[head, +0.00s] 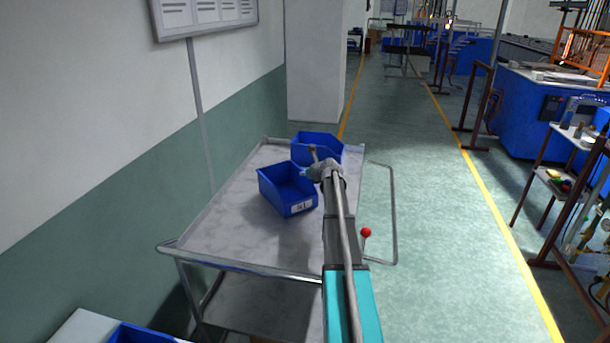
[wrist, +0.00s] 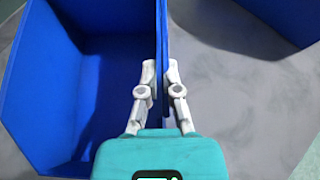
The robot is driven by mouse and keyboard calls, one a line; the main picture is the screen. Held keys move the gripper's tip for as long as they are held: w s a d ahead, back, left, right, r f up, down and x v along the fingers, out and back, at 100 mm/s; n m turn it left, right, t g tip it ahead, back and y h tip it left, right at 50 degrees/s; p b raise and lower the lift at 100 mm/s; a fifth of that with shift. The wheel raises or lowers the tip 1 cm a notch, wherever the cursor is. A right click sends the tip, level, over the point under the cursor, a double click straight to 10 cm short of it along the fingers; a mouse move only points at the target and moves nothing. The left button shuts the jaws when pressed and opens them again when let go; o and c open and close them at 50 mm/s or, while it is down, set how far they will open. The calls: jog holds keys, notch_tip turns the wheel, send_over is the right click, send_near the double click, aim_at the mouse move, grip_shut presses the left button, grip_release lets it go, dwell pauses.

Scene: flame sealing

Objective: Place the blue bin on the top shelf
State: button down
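Two blue bins sit on the grey metal top of a trolley (head: 235,218). The near bin (head: 288,190) has a white label on its front; the far bin (head: 317,146) is just behind it. My gripper (head: 312,165) is at the near bin's right side, partly covering the far bin. In the wrist view my gripper (wrist: 160,85) has one finger inside a bin (wrist: 85,100) and one outside, closed against its side wall. The other bin (wrist: 275,15) shows at the top right. The bins stay upright on the trolley top.
A lower shelf (head: 255,305) shows under the trolley top. Another blue bin (head: 145,334) is cut off at the bottom left. A wall stands on the left. Open green floor (head: 430,220) lies right of the trolley, and a rack (head: 560,185) stands at the far right.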

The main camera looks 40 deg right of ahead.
jog(key=shift+f, duration=0.15)
jog(key=c, duration=0.8)
grip_release()
jog(key=shift+r, duration=0.2)
jog(key=shift+s+r, duration=0.15)
jog(key=shift+s, duration=0.05)
jog(key=p+v, duration=0.6)
jog(key=v, duration=0.5)
jog(key=shift+s, duration=0.3)
jog(key=shift+a, duration=0.1)
